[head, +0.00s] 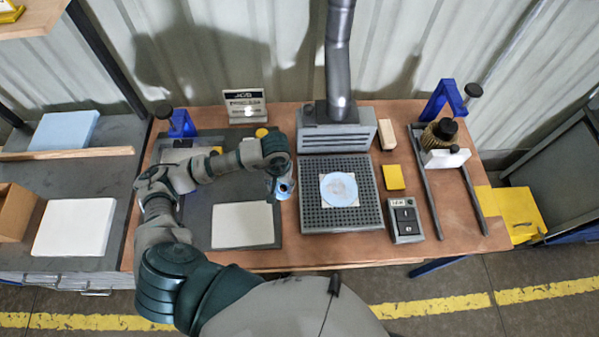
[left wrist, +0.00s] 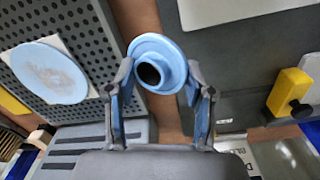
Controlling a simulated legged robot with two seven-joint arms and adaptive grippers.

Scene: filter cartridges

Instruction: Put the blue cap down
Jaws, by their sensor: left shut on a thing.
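The blue cap (left wrist: 158,47), a round flange with a short dark-holed neck, is between the fingertips of my left gripper (left wrist: 160,80), which is shut on it. In the head view the cap (head: 284,188) shows small below my left gripper (head: 281,178), over the strip of table between the grey mat and the perforated plate. I cannot tell its exact height above the table. My right gripper is not in view.
A light blue disc (head: 338,188) lies on a white square on the perforated plate (head: 312,216). A white pad (head: 242,225) lies on the grey mat (head: 203,210). A yellow block (head: 393,177) and a switch box (head: 405,220) stand right. Bare wood shows in front of the plate.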

